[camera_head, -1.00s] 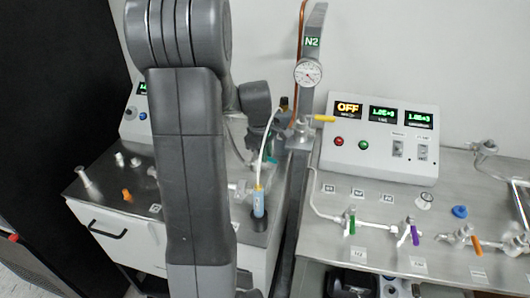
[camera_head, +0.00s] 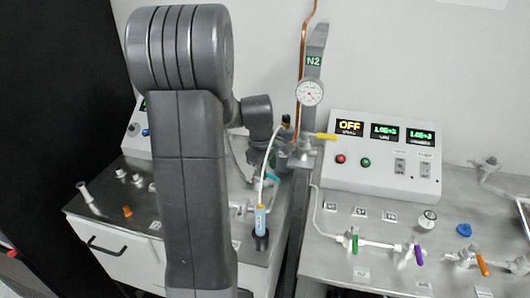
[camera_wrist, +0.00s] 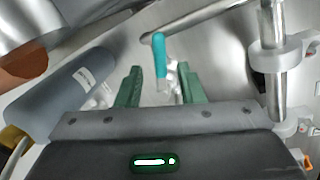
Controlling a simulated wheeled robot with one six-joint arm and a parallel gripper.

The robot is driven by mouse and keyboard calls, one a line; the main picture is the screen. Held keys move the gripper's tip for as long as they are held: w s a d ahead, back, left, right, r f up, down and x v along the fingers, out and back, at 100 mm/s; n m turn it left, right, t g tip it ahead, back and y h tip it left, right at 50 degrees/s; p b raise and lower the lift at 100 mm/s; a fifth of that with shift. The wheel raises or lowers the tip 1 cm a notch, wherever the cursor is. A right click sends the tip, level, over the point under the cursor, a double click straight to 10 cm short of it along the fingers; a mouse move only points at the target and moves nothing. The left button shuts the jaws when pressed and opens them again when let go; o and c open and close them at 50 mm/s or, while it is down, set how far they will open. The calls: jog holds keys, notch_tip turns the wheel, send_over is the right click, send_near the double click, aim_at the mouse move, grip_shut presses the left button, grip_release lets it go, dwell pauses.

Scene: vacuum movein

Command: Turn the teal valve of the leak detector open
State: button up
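The teal valve handle (camera_wrist: 161,58) hangs from a metallic pipe end in the wrist view. A small teal part of it (camera_head: 272,177) also shows in the head view, just right of my arm. My gripper (camera_wrist: 159,70) has two green fingers spread apart, one on each side of the handle's lower end. I see gaps between the handle and both fingers, and nothing is clasped. In the head view my gripper is mostly hidden by my arm and the equipment.
A blue-grey cylinder (camera_wrist: 70,90) lies close left of the fingers; a vertical metal rod (camera_wrist: 272,60) stands right. In the head view, a blue-labelled tube (camera_head: 260,220) and the N2 post with gauge (camera_head: 310,92) stand beside the arm. A control box (camera_head: 380,155) is farther right.

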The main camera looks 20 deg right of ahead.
notch_tip(320, 180, up, 12)
jog(key=s+a, duration=0.1)
jog(key=a, duration=0.1)
jog(key=shift+s+r, duration=0.2)
jog(key=shift+a, duration=0.1)
jog(key=shift+c, duration=0.2)
